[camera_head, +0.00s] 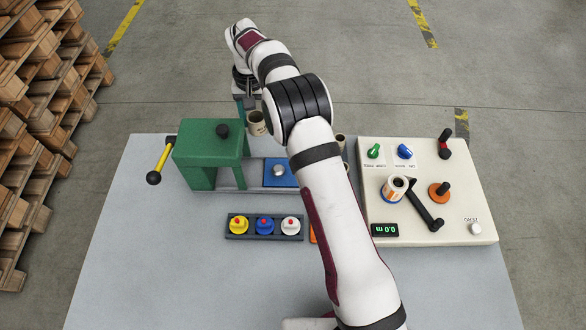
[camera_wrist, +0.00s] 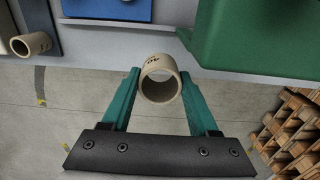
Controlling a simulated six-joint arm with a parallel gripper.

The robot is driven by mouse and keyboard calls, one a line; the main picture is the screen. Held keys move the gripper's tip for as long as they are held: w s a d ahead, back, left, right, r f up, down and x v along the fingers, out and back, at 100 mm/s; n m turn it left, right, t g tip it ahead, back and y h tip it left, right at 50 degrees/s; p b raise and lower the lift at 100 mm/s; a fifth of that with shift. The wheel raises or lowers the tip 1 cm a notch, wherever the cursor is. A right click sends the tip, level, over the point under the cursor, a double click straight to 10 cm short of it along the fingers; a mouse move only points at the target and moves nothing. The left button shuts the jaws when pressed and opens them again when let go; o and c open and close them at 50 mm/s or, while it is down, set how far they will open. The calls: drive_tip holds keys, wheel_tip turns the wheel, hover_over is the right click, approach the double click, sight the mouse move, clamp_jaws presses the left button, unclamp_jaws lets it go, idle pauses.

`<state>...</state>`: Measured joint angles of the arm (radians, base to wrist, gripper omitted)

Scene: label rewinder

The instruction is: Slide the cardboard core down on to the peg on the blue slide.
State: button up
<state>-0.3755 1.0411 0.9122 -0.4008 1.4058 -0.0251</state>
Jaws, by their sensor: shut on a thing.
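My gripper (camera_head: 250,104) is shut on the tan cardboard core (camera_head: 257,123), which shows between the teal fingers (camera_wrist: 160,90) in the wrist view. The core's open end (camera_wrist: 160,78) faces the wrist camera. The blue slide (camera_head: 287,182) lies on the grey rail beside the green press, with a rounded silver peg (camera_head: 279,170) on it. The held core is apart from the peg, behind it and to its left in the head view. In the wrist view the blue slide (camera_wrist: 105,10) is cut off at the top edge.
The green press (camera_head: 207,155) stands close to the held core, with a yellow lever (camera_head: 162,159) at its left. Another core (camera_wrist: 32,44) stands at the left of the wrist view. A cream control panel (camera_head: 450,210) is at right. A knob tray (camera_head: 264,226) sits in front.

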wheel_tip(320, 180, up, 6)
drive_tip(key=n, duration=0.6)
hover_over(278, 168)
drive_tip(key=shift+f, duration=5.4)
drive_tip(key=shift+r, duration=0.1)
drive_tip(key=o, duration=1)
